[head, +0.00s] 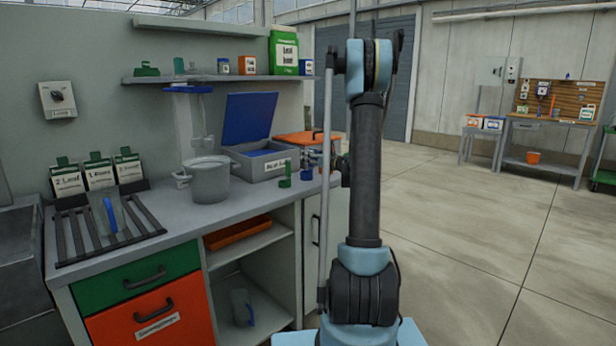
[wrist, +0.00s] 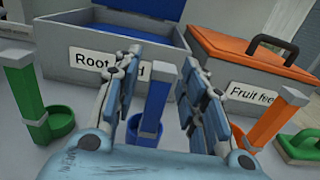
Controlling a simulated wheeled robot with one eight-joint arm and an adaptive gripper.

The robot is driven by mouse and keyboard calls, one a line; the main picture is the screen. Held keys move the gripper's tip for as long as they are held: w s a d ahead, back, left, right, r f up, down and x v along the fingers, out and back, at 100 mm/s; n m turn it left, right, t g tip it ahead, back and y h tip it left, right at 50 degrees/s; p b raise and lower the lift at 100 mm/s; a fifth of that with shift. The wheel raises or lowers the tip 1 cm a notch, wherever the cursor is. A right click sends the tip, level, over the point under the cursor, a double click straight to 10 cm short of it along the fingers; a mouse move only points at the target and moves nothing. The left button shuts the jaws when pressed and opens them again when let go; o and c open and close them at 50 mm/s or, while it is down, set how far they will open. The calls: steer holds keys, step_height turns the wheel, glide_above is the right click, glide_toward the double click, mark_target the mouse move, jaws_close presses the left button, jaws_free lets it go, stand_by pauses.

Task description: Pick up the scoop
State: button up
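Three upright-handled scoops stand in a row on the bench in the wrist view. They are a green scoop (wrist: 22,100) at left, a blue scoop (wrist: 155,103) in the middle and an orange scoop (wrist: 268,112) at right. My gripper (wrist: 160,75) is open, with a finger on each side of the blue handle and gaps visible. In the head view the green scoop (head: 285,181) and the blue scoop (head: 306,174) show beside the bins. My arm hides most of the gripper there.
A grey bin with a raised blue lid (wrist: 90,52) and a grey bin with an orange lid (wrist: 245,48) stand behind the scoops. A green handled object (wrist: 302,145) lies at right. A grey pot (head: 208,180) stands left of the bins. The floor at right is open.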

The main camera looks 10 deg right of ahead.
jaws_close()
stand_by(0.3)
